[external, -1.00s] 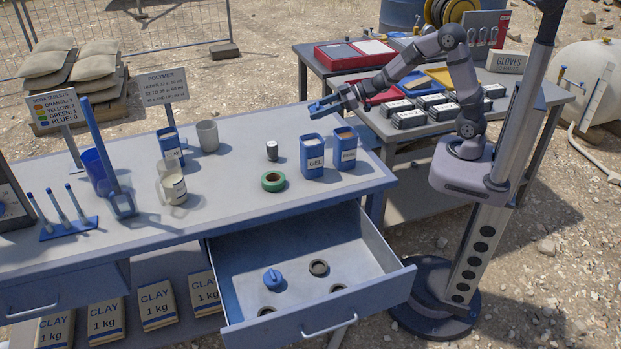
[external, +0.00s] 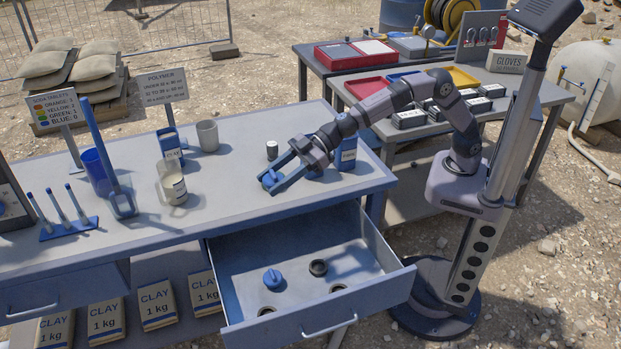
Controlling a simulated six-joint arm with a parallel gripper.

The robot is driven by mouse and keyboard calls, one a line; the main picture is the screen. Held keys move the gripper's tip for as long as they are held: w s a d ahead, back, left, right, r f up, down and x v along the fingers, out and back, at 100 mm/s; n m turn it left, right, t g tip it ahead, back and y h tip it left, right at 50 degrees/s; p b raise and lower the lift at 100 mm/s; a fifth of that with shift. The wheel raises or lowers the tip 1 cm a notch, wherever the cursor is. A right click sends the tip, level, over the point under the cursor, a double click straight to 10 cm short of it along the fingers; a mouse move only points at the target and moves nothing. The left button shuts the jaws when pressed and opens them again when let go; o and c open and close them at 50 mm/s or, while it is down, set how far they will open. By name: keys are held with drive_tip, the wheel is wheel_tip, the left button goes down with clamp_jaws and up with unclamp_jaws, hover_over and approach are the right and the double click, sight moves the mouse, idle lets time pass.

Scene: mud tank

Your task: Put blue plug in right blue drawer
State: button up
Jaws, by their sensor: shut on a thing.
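The blue plug (external: 272,278), a round blue piece with a raised grip, sits in the open blue drawer (external: 349,317) at the right of the workbench. My gripper (external: 269,182) is over the bench top, above and behind the drawer, well apart from the plug. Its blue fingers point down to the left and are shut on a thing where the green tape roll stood. That thing is mostly hidden by the fingers, so its outline is not clear.
The drawer floor also has several round dark fittings (external: 318,267). The bench's front middle is clear.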

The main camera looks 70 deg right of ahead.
drive_tip(key=s+a+f+n+g+y+b, duration=0.2)
drive_tip(key=s+a+f+n+g, duration=0.2)
drive_tip(key=s+a+f, duration=0.95)
drive_tip(key=b, duration=0.7)
hover_over(304, 300)
drive_tip(key=s+a, duration=0.1)
drive_tip(key=a, duration=0.1)
wheel_tip(304, 300, down, 11)
drive_tip(key=shift+a+r, duration=0.1)
drive_tip(key=shift+r, duration=0.05)
drive_tip(key=shift+f+b, duration=0.85)
drive_tip(key=shift+f, duration=1.8)
drive_tip(key=shift+f, duration=0.15)
drive_tip(key=o, duration=0.7)
drive_tip(key=shift+o, duration=0.2)
drive_tip(key=shift+r, duration=0.2)
drive_tip(key=p+v, duration=0.1)
drive_tip(key=v, duration=1.1)
drive_tip(key=shift+w, duration=0.1)
